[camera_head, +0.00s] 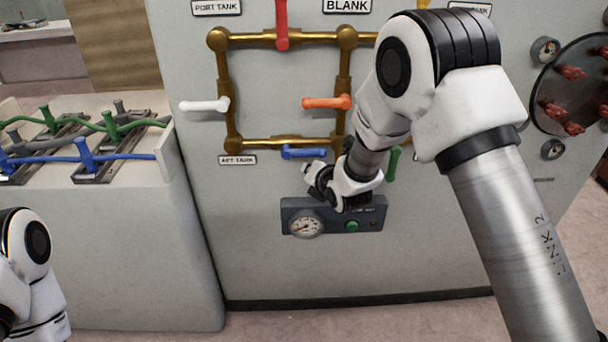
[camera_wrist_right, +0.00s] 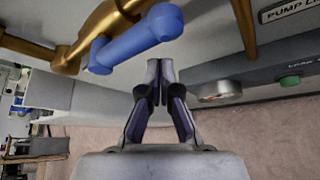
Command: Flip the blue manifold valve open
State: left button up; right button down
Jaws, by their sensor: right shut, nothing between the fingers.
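The blue valve lever (camera_head: 304,153) sits at the bottom brass pipe of the manifold. It lies roughly level, along that pipe, with its free end to the right. In the right wrist view the blue lever (camera_wrist_right: 140,40) crosses the upper middle, beyond the fingertips. My right gripper (camera_head: 310,176) is just below the lever in the head view. In the right wrist view its fingers (camera_wrist_right: 160,72) are together with nothing between them, close to the lever's free end; I cannot tell whether they touch. My left arm shows at the lower left edge, but its gripper is out of view.
White (camera_head: 204,104), orange (camera_head: 327,102), red (camera_head: 281,22) and green (camera_head: 393,164) levers are on the manifold. A gauge panel (camera_head: 330,226) with a green button is below my right gripper. A bench (camera_head: 90,230) with coloured hoses stands left.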

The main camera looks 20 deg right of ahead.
pick_arm(q)
jog(key=shift+s+d+f, duration=0.15)
jog(key=shift+d+f, duration=0.05)
jog(key=shift+f, duration=0.3)
pick_arm(e)
jog(key=s+a+r, duration=0.2)
jog(key=s, duration=0.6)
jog(key=shift+s+a+r, duration=0.3)
jog(key=shift+s+r, duration=0.05)
jog(key=shift+s, duration=0.05)
